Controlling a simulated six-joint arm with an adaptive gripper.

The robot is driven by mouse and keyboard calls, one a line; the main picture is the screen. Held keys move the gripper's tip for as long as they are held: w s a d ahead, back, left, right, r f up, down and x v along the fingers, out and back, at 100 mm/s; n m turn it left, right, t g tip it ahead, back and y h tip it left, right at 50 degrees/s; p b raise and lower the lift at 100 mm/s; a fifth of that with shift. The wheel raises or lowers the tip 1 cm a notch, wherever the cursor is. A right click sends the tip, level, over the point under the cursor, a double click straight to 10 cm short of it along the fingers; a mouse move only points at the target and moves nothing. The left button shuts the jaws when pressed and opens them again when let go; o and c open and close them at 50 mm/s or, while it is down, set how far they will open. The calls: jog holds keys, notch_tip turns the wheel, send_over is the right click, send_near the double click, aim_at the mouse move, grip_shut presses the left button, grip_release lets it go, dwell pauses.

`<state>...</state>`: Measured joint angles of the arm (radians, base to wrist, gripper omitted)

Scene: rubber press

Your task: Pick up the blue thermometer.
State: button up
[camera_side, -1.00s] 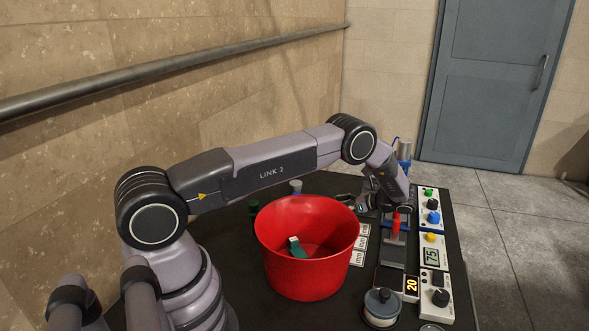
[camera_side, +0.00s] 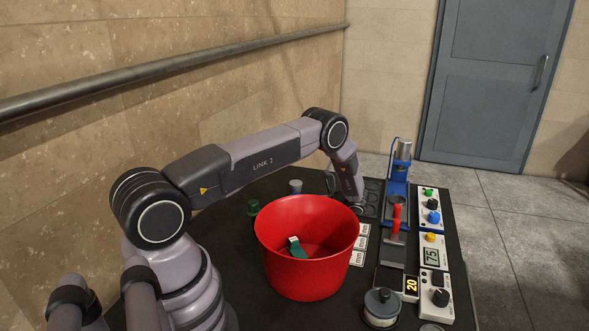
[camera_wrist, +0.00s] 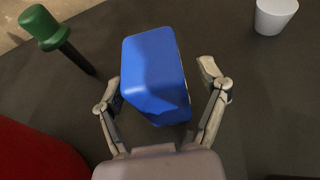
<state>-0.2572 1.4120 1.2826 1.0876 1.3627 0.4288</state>
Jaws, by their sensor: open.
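A blue box-shaped thing with rounded corners, which I take to be the blue thermometer (camera_wrist: 155,75), is in the middle of the wrist view. Its display and any markings do not show from here. My gripper (camera_wrist: 160,80) is open, with one finger on each side of it. There is a visible gap on the right; on the left the finger looks very close, and I cannot tell if it touches. In the side view my gripper is low behind the red bucket's right rim, and the blue thing is hidden there.
The red bucket (camera_side: 303,270) holds a green-and-white thing (camera_side: 297,249). A green-topped dark rod (camera_wrist: 55,38) and a grey cup (camera_wrist: 274,14) stand nearby. The blue press (camera_side: 398,178), a red-handled tool (camera_side: 397,218) and control boxes (camera_side: 434,250) line the right side.

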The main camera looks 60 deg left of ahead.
jog(key=c, duration=1.3)
jog(key=shift+r, duration=0.1)
